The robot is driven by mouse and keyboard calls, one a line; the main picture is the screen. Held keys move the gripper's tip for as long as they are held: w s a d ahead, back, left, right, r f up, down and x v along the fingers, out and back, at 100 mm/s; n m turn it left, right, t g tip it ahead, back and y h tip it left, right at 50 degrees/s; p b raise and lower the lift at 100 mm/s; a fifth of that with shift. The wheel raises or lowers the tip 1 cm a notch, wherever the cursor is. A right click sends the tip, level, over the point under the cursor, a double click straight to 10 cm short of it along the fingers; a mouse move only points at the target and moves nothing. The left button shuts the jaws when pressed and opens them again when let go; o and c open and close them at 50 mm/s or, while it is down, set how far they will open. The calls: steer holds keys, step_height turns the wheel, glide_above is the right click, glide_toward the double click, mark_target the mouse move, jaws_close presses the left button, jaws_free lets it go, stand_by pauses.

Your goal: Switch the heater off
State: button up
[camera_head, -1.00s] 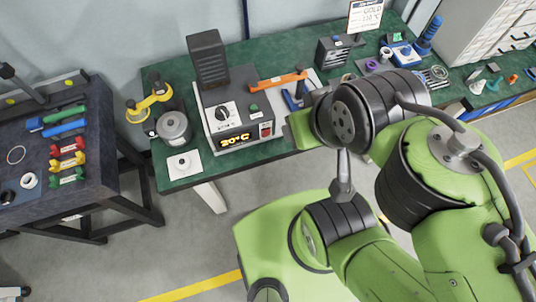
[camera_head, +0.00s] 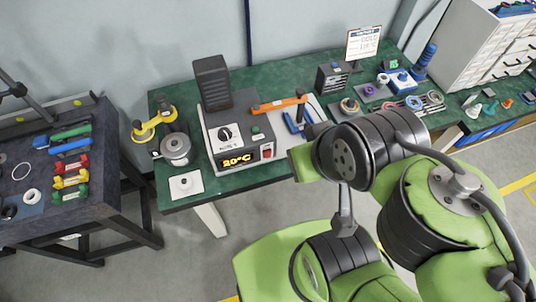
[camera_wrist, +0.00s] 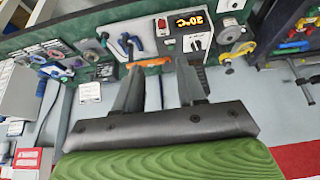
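The heater (camera_head: 236,138) is a grey and white box on the green bench, with a round dial (camera_head: 226,134), a lit orange display reading 20°C (camera_head: 238,160) and a red switch (camera_head: 267,151) at the right of its front. The switch position is too small to tell. In the wrist view the heater (camera_wrist: 198,42) appears upside down beyond the fingers, with its red switch (camera_wrist: 162,26) near the top. My gripper (camera_wrist: 160,76) is open and empty, apart from the heater. The head view does not show its fingers.
A grey pot (camera_head: 176,148) and a yellow clamp-like tool (camera_head: 154,123) stand left of the heater; a white card (camera_head: 186,185) lies in front of them. An orange-handled tool (camera_head: 278,104) is at its right. A dark side table (camera_head: 60,215) stands left. Floor shows before the bench.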

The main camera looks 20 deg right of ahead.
steer(key=shift+s, duration=0.1)
steer(key=c, duration=0.5)
jaws_close()
stand_by(0.8)
